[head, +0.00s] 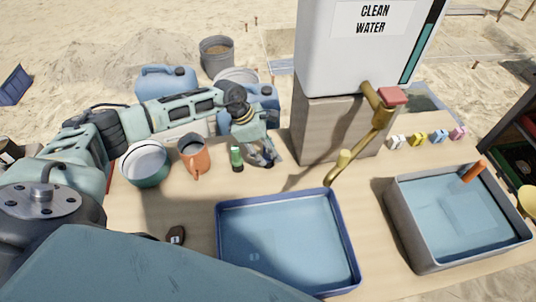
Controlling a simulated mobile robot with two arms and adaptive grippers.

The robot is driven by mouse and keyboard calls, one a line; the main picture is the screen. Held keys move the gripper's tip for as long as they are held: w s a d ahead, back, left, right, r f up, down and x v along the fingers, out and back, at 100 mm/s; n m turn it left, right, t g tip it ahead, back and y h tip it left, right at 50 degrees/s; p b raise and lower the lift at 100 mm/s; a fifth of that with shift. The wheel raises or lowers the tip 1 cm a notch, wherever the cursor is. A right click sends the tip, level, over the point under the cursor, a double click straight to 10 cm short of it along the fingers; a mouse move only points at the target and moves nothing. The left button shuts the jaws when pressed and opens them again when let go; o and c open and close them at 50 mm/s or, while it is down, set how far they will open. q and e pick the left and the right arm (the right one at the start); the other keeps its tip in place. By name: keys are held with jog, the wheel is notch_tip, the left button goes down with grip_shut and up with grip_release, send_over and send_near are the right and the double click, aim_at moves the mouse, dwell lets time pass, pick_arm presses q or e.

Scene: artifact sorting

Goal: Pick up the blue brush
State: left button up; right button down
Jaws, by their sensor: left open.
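My left gripper (264,157) is open and points down over the table, just right of a small green bottle (237,158). Its fingers are small and dark here, and I cannot make out anything between them. I cannot clearly pick out a blue brush. A small blue block-like item (438,137) stands in a row at the right, between a yellow one (418,140) and a pink one (457,133), with a white one (397,142) at the left end. It is too small to tell whether it is a brush. My right gripper is not in view.
A blue-rimmed water tray (222,240) and a grey water basin (408,222) stand on the wooden table (190,205). An orange mug (195,155) and a pot (147,168) are at the left. A brass tap (375,130) juts from the clean water tank (345,50).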

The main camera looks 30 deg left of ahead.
pick_arm(q)
jog(key=shift+c, duration=0.5)
grip_shut()
jog(key=shift+r, duration=0.1)
